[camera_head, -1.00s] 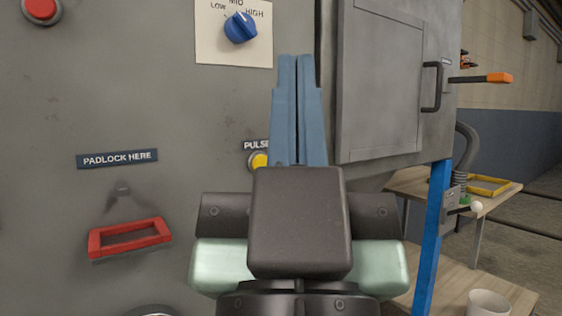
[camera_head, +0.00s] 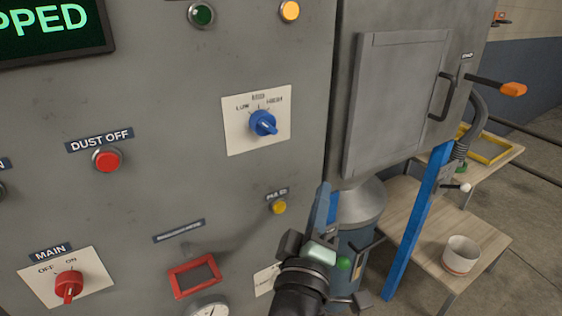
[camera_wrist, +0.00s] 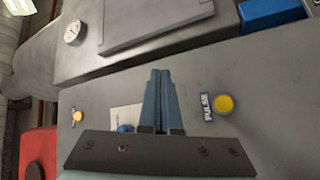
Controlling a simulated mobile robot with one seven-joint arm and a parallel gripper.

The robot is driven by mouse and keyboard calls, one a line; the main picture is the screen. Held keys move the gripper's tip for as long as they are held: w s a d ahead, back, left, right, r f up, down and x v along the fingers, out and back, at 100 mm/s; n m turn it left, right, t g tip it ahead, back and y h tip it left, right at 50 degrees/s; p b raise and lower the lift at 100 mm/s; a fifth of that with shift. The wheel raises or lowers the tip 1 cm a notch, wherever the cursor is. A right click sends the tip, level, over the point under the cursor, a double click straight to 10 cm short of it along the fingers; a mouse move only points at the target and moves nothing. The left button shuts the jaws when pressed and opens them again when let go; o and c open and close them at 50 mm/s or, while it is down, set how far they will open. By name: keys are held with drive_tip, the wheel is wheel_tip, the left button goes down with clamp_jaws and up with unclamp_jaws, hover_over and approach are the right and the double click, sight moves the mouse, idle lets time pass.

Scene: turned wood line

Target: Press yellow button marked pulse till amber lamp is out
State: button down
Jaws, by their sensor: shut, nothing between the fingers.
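The yellow button (camera_head: 279,207) sits on the grey cabinet front under a small label, left of my gripper (camera_head: 324,190). In the wrist view the yellow button (camera_wrist: 224,104) lies right of my fingers, beside a label reading PULSE. My gripper (camera_wrist: 160,74) is shut and empty, its blue fingers together and apart from the button. The amber lamp (camera_head: 289,11) at the top of the panel looks bright amber. An amber lamp also shows at the left of the wrist view (camera_wrist: 77,116).
A blue selector knob (camera_head: 263,123) sits above the button. A blue post (camera_head: 418,220) and wooden table (camera_head: 395,205) with a white cup (camera_head: 461,257) stand right. The panel around the button is clear.

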sight(280, 207)
drive_tip(key=s+f+n+g+y+p, duration=0.1)
drive_tip(key=s+f+n+g+p, duration=0.3)
drive_tip(key=n+p, duration=0.8)
wheel_tip(280, 207, down, 3)
drive_tip(key=s+p, duration=0.2)
drive_tip(key=p, duration=0.5)
drive_tip(key=shift+s+r+g, duration=0.15)
drive_tip(key=shift+s+g, duration=0.1)
drive_tip(key=shift+g, duration=0.05)
drive_tip(key=shift+a, duration=0.1)
drive_tip(key=w+a+b, duration=0.2)
drive_tip(key=w+a, duration=0.3)
drive_tip(key=w, duration=0.2)
drive_tip(key=shift+w+a, duration=0.1)
idle(0.9)
drive_tip(key=shift+w+a+b, duration=0.2)
drive_tip(key=shift+w+b, duration=0.15)
